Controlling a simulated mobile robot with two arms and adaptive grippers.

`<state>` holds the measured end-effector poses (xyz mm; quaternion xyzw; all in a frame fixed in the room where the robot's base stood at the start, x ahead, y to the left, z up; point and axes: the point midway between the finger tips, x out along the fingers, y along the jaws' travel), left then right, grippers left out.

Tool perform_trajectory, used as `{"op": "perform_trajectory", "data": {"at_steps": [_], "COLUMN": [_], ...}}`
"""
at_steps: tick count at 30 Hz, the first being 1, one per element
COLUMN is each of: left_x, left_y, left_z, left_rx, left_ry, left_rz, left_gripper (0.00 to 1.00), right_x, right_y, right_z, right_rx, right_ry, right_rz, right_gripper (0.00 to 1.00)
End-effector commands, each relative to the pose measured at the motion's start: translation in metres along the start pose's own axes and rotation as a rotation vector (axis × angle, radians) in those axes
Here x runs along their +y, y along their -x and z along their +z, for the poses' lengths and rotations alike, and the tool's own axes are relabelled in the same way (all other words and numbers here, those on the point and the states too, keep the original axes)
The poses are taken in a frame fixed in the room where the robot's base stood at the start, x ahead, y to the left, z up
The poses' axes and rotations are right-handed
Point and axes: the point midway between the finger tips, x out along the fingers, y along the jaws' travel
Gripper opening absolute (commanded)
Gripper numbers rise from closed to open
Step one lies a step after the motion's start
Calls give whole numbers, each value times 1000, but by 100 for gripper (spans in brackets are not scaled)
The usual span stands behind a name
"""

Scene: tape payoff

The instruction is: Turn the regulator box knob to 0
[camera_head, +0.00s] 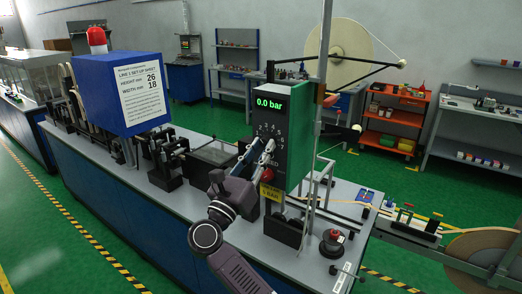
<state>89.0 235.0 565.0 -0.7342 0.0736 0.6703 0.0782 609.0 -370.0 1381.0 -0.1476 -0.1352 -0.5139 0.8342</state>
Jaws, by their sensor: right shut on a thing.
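The regulator box (297,125) is a green case with a dark front, standing upright on the machine bench in the middle of the head view. Its green display (269,104) reads 0.0 bar. Below it is a dial with white numbers. My right gripper (266,150) reaches in from below, with its fingertips at the dial, and is shut on the knob there. The fingers hide the knob, so I cannot read where it points. My left gripper is not in view.
A red button (267,174) and a yellow label (270,192) sit low on the box front, close to my gripper. A thin metal post stands beside the box. A blue box (105,88) with a settings sheet is to the left, and a red-topped knob (333,237) at the front right.

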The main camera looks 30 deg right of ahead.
Motion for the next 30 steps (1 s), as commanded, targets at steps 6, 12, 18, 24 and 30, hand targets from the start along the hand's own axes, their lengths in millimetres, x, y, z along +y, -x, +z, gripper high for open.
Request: {"op": "perform_trajectory", "data": {"at_steps": [6,12,18,24,30], "left_x": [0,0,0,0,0], "left_y": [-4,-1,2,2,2], "left_z": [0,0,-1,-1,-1], "left_rx": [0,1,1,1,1], "left_ry": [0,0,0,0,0], "left_rz": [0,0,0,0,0], "left_gripper": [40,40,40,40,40], "right_x": [-2,-4,-4,-5,-6], "right_y": [1,0,0,-1,-1], "right_z": [0,2,3,4,6], "right_rx": [9,19,28,36,42], "right_ry": [123,289,461,625,761], "right_rz": [53,123,196,266,321], "right_gripper": [0,0,0,0,0]}}
